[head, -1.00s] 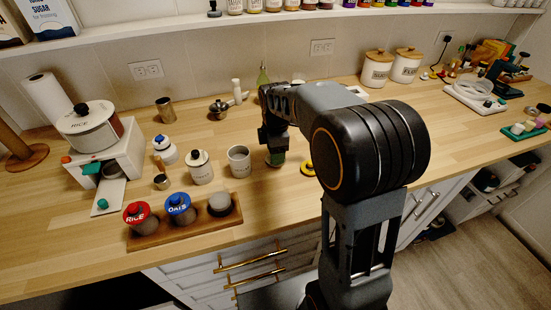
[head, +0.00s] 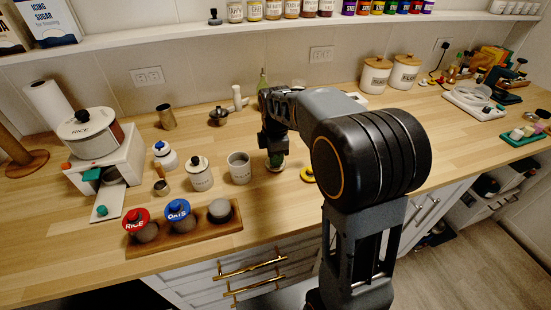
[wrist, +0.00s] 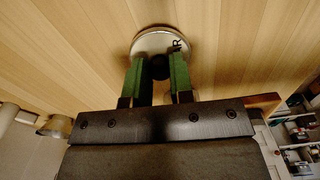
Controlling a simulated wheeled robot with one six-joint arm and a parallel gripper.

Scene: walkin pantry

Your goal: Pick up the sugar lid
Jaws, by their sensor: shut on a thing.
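A round pale lid with a dark knob, which I take to be the sugar lid, shows in the wrist view (wrist: 160,43). Dark lettering ending in what looks like an R is on its top. My gripper (wrist: 157,75) has its green fingers shut on the knob. In the head view my gripper (head: 275,159) points down over the counter, right of a grey mug. The lid's edge (head: 275,169) barely shows under it. I cannot tell whether the lid touches the counter.
The grey mug (head: 239,168) and a lidded white canister (head: 199,174) stand left of my gripper. A yellow round lid (head: 307,175) lies close on the right. A wooden rack (head: 205,238) with RICE and OATS lidded jars is at the front left. Two wood-lidded canisters (head: 376,77) stand behind.

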